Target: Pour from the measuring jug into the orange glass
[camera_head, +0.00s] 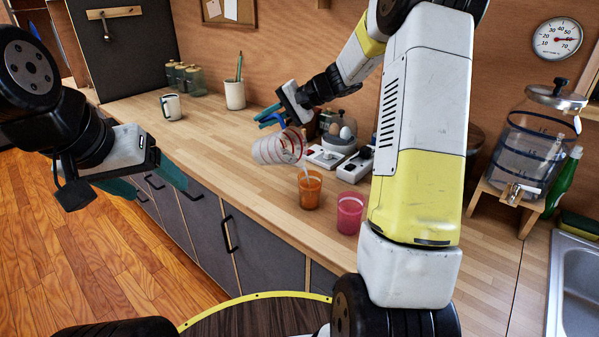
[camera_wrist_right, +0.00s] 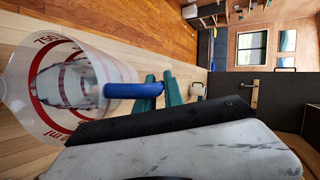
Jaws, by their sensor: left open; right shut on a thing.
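The measuring jug (camera_head: 276,149) is clear with red markings and a blue handle. It is tilted well over above the counter, its mouth toward the orange glass (camera_head: 310,190). A pale stream runs from its lip down to the orange glass, which stands upright on the counter. My right gripper (camera_head: 274,118) is shut on the jug's blue handle; in the right wrist view the jug (camera_wrist_right: 62,88) fills the left side, with the green fingers (camera_wrist_right: 160,90) at its handle. My left gripper (camera_head: 150,182) is open and empty, left of the counter, above the floor.
A pink glass (camera_head: 349,214) stands close to the right of the orange glass. An egg cooker (camera_head: 341,137) and white devices sit behind. A mug (camera_head: 171,107) and a pencil cup (camera_head: 235,95) stand farther left. A water dispenser (camera_head: 530,145) stands at right, near the sink (camera_head: 578,290).

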